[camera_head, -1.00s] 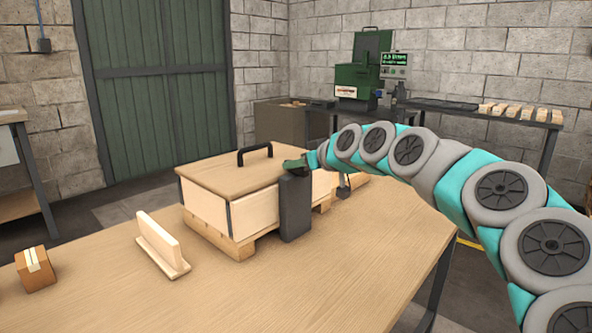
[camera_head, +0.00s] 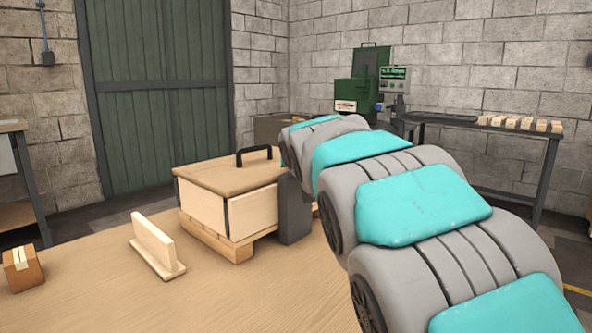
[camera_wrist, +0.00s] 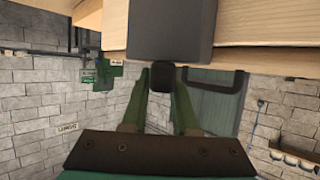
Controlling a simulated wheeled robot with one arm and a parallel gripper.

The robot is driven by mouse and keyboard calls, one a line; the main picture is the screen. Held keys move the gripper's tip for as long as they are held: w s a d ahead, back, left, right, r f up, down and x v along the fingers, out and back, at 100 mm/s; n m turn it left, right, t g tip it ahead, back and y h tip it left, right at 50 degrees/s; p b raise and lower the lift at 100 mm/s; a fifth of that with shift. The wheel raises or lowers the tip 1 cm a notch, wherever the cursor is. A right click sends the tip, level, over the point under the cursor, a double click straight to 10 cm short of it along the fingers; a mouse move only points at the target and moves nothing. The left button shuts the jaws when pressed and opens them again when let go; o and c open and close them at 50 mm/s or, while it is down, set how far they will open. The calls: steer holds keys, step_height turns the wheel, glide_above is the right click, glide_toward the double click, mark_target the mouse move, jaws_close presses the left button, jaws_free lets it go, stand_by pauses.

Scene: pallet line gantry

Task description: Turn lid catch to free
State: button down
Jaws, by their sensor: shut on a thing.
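The wooden crate (camera_head: 252,212) stands on the table with a flat wooden lid (camera_head: 225,175) and a black lid handle (camera_head: 254,150). A dark grey block (camera_head: 295,215) is at its right front side; it also shows in the wrist view (camera_wrist: 170,38). A small black knob, apparently the lid catch (camera_wrist: 161,77), projects from this block. My gripper (camera_wrist: 161,82) has its two green fingers on either side of the knob and is shut on it. In the head view my arm hides the gripper and the catch.
A wooden T-shaped piece (camera_head: 155,248) and a small cardboard box (camera_head: 22,268) lie on the table (camera_head: 215,295) left of the crate. A bench (camera_head: 480,125) with several wood blocks and a green machine (camera_head: 362,90) are behind.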

steer(key=m+h+b, duration=0.1)
steer(key=m+h, duration=0.1)
steer(key=shift+h, duration=0.4)
steer(key=m+h, duration=0.3)
steer(key=shift+w+r+p, duration=0.1)
steer(key=shift+r+p, duration=0.05)
steer(key=shift+p, duration=0.15)
steer(key=shift+a+r+m+g+h+p, duration=0.1)
steer(key=shift+m+g+h+p, duration=0.2)
steer(key=shift+m+h+p, duration=0.15)
steer(key=m+g+h+p, duration=0.1)
steer(key=m+h+p, duration=0.1)
steer(key=h+p, duration=0.1)
steer(key=shift+m+p, duration=0.25)
steer(key=shift+p, duration=0.35)
steer(key=shift+m+g+p, duration=0.3)
steer(key=shift+g+p, duration=0.1)
steer(key=shift+p, duration=0.15)
steer(key=shift+m+h+p, duration=0.4)
steer(key=shift+h+p, duration=0.25)
steer(key=c, duration=0.7)
jaws_free()
steer(key=shift+f+g, duration=0.2)
steer(key=shift+g, duration=0.1)
